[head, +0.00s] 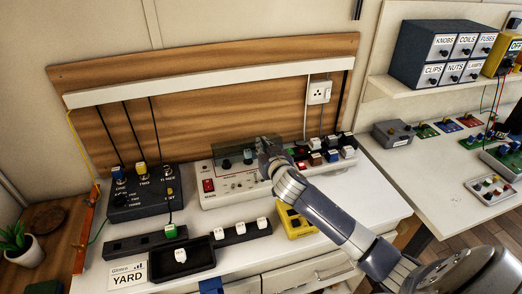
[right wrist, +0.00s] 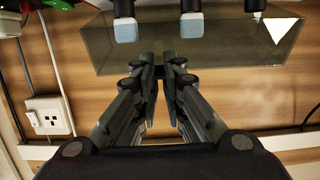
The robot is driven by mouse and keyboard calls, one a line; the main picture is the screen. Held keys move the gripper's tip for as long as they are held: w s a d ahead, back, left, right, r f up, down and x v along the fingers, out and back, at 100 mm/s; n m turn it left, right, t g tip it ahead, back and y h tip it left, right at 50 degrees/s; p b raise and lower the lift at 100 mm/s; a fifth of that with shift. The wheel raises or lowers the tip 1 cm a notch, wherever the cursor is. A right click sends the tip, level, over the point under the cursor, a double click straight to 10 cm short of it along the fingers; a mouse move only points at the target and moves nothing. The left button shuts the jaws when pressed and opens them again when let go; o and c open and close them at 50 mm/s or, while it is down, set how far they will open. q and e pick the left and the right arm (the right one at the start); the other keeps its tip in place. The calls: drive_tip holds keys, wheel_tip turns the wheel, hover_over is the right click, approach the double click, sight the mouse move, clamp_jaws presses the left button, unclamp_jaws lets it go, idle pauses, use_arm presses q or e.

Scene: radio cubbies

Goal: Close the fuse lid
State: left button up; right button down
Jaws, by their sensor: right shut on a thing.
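The fuse lid (head: 228,149) is a smoky see-through panel standing raised at the back of the white console (head: 230,184) in the head view. In the right wrist view the lid (right wrist: 100,55) spans the upper middle. Several pale-tipped dark fuses (right wrist: 191,26) show at the lid. My right gripper (head: 264,146) is at the lid's right part. In the wrist view its fingers (right wrist: 160,68) are close together at the lid's edge, shut on it. The exact contact is partly hidden by the fingers. My left gripper is not in view.
A dark switch box (head: 142,205) stands left of the console. Black trays (head: 203,252) and a yellow holder (head: 294,222) lie in front. Coloured blocks (head: 332,156) sit at the console's right. A wall socket (head: 319,92) with cables is behind.

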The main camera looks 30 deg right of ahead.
drive_tip(key=c, duration=1.6)
unclamp_jaws()
drive_tip(key=shift+f+p, duration=0.2)
drive_tip(key=shift+p, duration=0.15)
drive_tip(key=o, duration=0.5)
drive_tip(key=shift+s+a, duration=0.1)
drive_tip(key=shift+s, duration=0.1)
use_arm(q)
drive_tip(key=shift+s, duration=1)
use_arm(e)
drive_tip(key=v, duration=1.1)
drive_tip(key=shift+s+r, duration=0.25)
drive_tip(key=shift+s, duration=0.05)
